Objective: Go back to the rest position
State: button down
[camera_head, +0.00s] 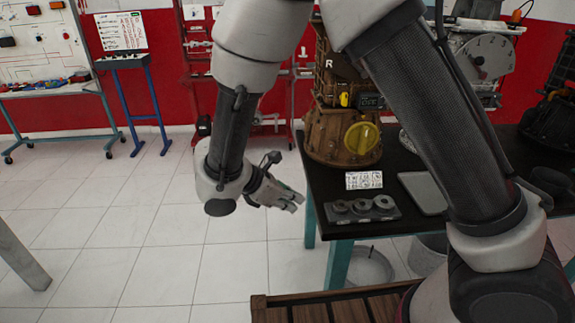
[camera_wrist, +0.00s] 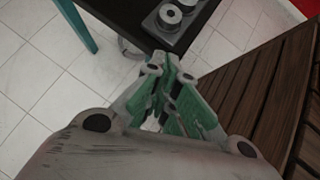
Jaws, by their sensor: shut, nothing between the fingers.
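My gripper (camera_head: 290,199) hangs over the white tiled floor, just left of the dark workbench (camera_head: 317,197) in the head view. It is shut and empty. In the wrist view my gripper (camera_wrist: 157,82) shows green finger pads and grey links, with the fingertips pointing toward the corner of the dark workbench (camera_wrist: 128,25). It appears apart from everything around it. My arm comes down from the top of the head view with the wrist low.
A slatted wooden surface (camera_head: 335,306) lies in front. Open floor is on the left.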

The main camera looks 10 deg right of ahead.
jog(key=s+d+r+m+y, duration=0.4)
jog(key=s+d+r+m, duration=0.3)
jog(key=d+r+m, duration=0.4)
jog(key=s+d+r+m+t+y, duration=0.1)
jog(key=s+d+r+m+y, duration=0.3)
jog(key=d, duration=1.4)
jog(key=s+r+m, duration=0.3)
jog(key=r+m, duration=0.4)
jog(key=r, duration=0.1)
jog(key=shift+s+d, duration=0.15)
jog(key=shift+d, duration=0.1)
jog(key=shift+r, duration=0.1)
